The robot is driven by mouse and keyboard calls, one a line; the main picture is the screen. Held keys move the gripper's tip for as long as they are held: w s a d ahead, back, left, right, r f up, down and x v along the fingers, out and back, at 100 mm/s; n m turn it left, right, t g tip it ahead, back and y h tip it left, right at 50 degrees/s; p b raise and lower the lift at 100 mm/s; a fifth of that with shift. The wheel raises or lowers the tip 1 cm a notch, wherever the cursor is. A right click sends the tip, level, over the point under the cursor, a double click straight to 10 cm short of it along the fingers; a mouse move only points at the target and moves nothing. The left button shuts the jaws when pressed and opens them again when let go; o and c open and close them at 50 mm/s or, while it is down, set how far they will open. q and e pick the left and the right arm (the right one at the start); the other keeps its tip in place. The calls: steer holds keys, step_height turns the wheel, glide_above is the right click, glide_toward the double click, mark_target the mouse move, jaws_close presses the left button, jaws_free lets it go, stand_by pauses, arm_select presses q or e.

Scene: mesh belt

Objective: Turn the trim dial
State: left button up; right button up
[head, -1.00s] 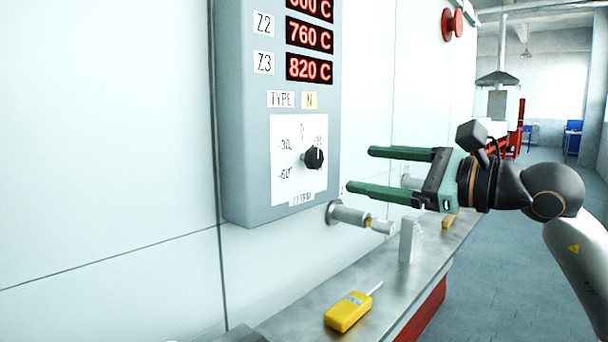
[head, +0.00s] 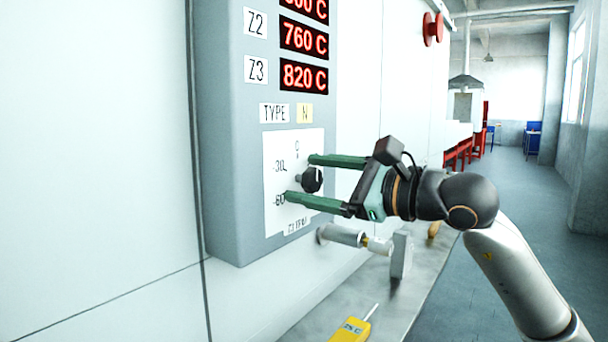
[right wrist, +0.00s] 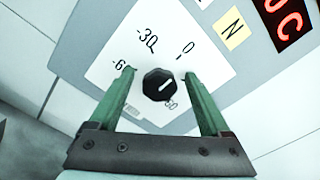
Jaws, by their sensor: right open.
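The trim dial (head: 312,179) is a black knob on a white scale plate (head: 282,211) low on the grey control panel. It also shows in the right wrist view (right wrist: 158,84), with a white pointer line on its face. My right gripper (head: 299,178) is open, with one green finger above the dial and one below it. In the right wrist view the fingers (right wrist: 156,74) stand on either side of the dial, with a gap to each. Part of the scale is hidden behind the gripper. My left gripper is not in view.
A metal fitting (head: 342,235) sticks out of the wall below the panel. A pale block (head: 401,255) and a yellow meter (head: 351,330) are on the metal ledge (head: 375,293).

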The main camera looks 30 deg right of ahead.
steer(key=shift+c, duration=0.3)
steer(key=c, duration=0.5)
jaws_close()
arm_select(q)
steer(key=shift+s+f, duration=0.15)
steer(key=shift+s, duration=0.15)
arm_select(e)
steer(key=shift+m, duration=0.3)
steer(key=m, duration=0.5)
steer(key=shift+d+m+b, duration=0.1)
steer(key=shift+m+b, duration=0.2)
steer(key=shift+b, duration=0.1)
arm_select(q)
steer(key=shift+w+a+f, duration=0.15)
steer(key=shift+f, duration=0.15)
arm_select(e)
steer(key=m, duration=0.5)
steer(key=shift+d, duration=0.1)
steer(key=shift+m, duration=0.4)
